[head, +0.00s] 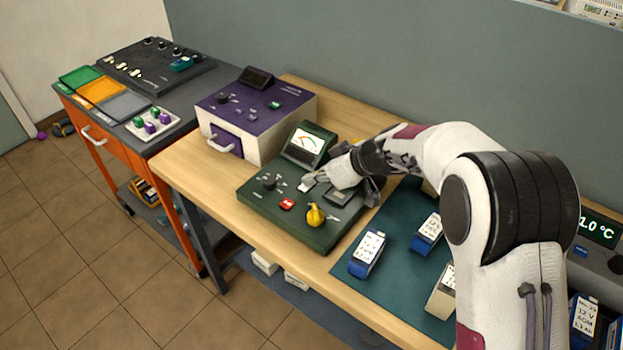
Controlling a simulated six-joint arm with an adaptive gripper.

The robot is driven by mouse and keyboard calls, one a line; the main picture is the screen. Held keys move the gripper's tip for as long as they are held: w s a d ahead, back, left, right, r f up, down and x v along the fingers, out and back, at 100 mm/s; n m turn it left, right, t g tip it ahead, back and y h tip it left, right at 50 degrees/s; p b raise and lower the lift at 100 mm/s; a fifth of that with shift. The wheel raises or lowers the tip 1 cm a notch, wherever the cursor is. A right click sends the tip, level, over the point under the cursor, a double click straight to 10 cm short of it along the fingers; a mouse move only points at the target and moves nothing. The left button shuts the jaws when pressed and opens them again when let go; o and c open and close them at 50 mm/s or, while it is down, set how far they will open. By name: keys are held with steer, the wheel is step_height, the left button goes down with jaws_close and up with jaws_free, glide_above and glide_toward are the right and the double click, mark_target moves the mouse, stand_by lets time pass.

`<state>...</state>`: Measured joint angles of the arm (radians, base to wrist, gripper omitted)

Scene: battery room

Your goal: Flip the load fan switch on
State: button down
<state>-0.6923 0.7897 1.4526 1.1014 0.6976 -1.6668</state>
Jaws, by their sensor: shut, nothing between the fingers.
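A dark green panel (290,224) with an analog meter (305,141) lies on the wooden bench. On it are a black knob (269,181), a small red switch (287,204) and a yellow pear-shaped part (315,215). The labels are too small to read, so I cannot tell which control is the load fan switch. My gripper (311,182) is shut and empty, low over the middle of the panel, just behind the red switch. Its fingers hide part of the panel. I cannot tell whether they touch it.
A purple-topped white box (290,118) stands behind and left of the panel. A teal mat (391,268) with several blue-and-white batteries (367,254) lies to the right. An orange cart (115,148) with coloured trays stands at the left. The bench front left is clear.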

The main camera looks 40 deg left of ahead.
mark_target(312, 192)
steer(key=shift+r, duration=0.1)
steer(key=shift+s+r, duration=0.1)
steer(key=shift+r, duration=0.25)
steer(key=r, duration=0.3)
steer(key=shift+s+d+r, duration=0.2)
steer(key=shift+r, duration=0.15)
steer(key=v, duration=0.9)
steer(key=shift+s+d, duration=0.15)
steer(key=shift+s, duration=0.45)
